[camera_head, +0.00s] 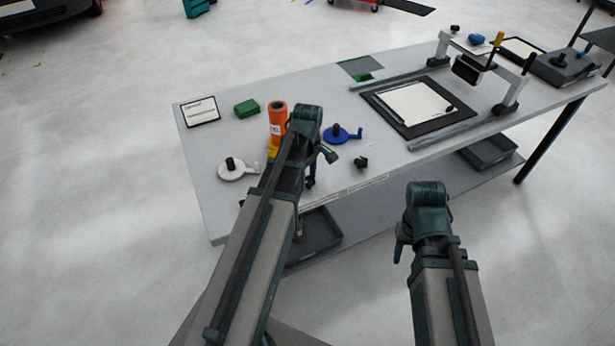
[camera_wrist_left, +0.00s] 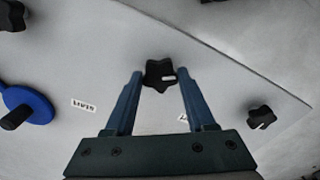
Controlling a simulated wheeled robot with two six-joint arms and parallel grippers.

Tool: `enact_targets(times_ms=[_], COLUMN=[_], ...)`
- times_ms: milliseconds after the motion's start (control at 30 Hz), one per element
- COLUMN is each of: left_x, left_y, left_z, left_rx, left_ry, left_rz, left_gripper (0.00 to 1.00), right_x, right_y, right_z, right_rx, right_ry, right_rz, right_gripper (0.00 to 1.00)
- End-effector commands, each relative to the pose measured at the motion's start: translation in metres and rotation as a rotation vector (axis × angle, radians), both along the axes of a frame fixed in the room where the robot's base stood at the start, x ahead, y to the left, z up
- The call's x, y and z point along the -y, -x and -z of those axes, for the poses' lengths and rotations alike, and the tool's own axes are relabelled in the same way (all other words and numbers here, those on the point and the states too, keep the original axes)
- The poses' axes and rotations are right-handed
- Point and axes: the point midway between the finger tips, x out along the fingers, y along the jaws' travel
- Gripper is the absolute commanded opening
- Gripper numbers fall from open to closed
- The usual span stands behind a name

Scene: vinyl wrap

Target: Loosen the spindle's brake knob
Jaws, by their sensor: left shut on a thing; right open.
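In the left wrist view a black star-shaped knob (camera_wrist_left: 160,74) sits between the two blue fingertips of my left gripper (camera_wrist_left: 160,78), which is shut on it. In the head view my left arm hides this knob; a blue finger of the left gripper (camera_head: 311,172) shows just beside the arm, near the table's front edge. An orange roll (camera_head: 278,118) stands upright on the table, its lower part partly hidden by the arm. My right gripper (camera_head: 400,248) is in front of the table and apart from it; its fingers are mostly hidden, and it holds nothing visible.
Another black knob (camera_wrist_left: 262,117) lies near the table corner in the wrist view. A blue crank disc (camera_head: 340,134), a white crank disc (camera_head: 236,170) and a black knob (camera_head: 361,163) are around the left arm. A frame with rails (camera_head: 455,135) fills the table's right side.

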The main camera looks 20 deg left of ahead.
Motion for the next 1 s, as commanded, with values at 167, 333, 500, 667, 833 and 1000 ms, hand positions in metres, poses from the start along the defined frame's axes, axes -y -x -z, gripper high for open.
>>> enact_targets(times_ms=[167, 333, 500, 667, 833, 1000], left_x=[0.0001, 0.0001, 0.0000, 0.0000, 0.0000, 0.0000], left_y=[0.0001, 0.0001, 0.0000, 0.0000, 0.0000, 0.0000], left_z=[0.0001, 0.0001, 0.0000, 0.0000, 0.0000, -0.0007], left_rx=[0.000, 0.000, 0.000, 0.000, 0.000, 0.000], left_ry=[0.000, 0.000, 0.000, 0.000, 0.000, 0.000], left_rz=[-0.016, -0.017, -0.017, -0.017, -0.016, -0.016], left_gripper=[0.00, 0.00, 0.00, 0.82, 0.85, 0.85], right_x=[0.0000, 0.0000, 0.0000, 0.0000, 0.0000, 0.0000], right_y=[0.0000, 0.0000, 0.0000, 0.0000, 0.0000, 0.0000], right_z=[0.0001, 0.0001, 0.0000, 0.0000, 0.0000, -0.0007], right_rx=[0.000, 0.000, 0.000, 0.000, 0.000, 0.000], right_ry=[0.000, 0.000, 0.000, 0.000, 0.000, 0.000], right_rz=[0.000, 0.000, 0.000, 0.000, 0.000, 0.000], right_gripper=[0.50, 0.50, 0.50, 0.50, 0.50, 0.50])
